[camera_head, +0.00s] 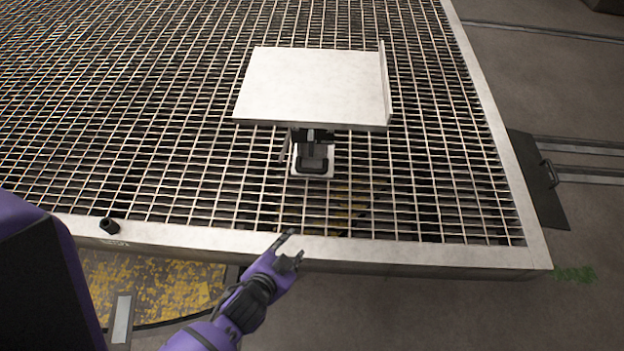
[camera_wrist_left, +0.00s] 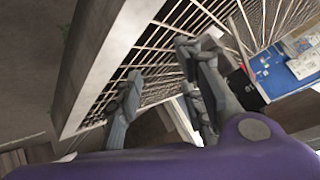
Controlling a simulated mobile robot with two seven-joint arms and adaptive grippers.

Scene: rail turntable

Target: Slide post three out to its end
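No post marked three can be made out. A pale flat plate (camera_head: 312,85) with a raised right edge sits above the metal grating. Below its front edge is a small light-coloured unit with a black handle-like loop (camera_head: 313,168). My left gripper (camera_head: 292,248) is at the near rim of the grating frame, in front of that unit and apart from it. In the left wrist view my left gripper (camera_wrist_left: 165,90) has its two fingers spread with nothing held between them. My right gripper is not in view.
The grating's pale near rim (camera_head: 420,252) runs across below the plate. A short black cylinder (camera_head: 110,226) stands on it at the left. A dark plate with a handle (camera_head: 540,178) lies right. The wrist view shows a black piece marked 01 (camera_wrist_left: 246,90) and a blue board (camera_wrist_left: 272,75).

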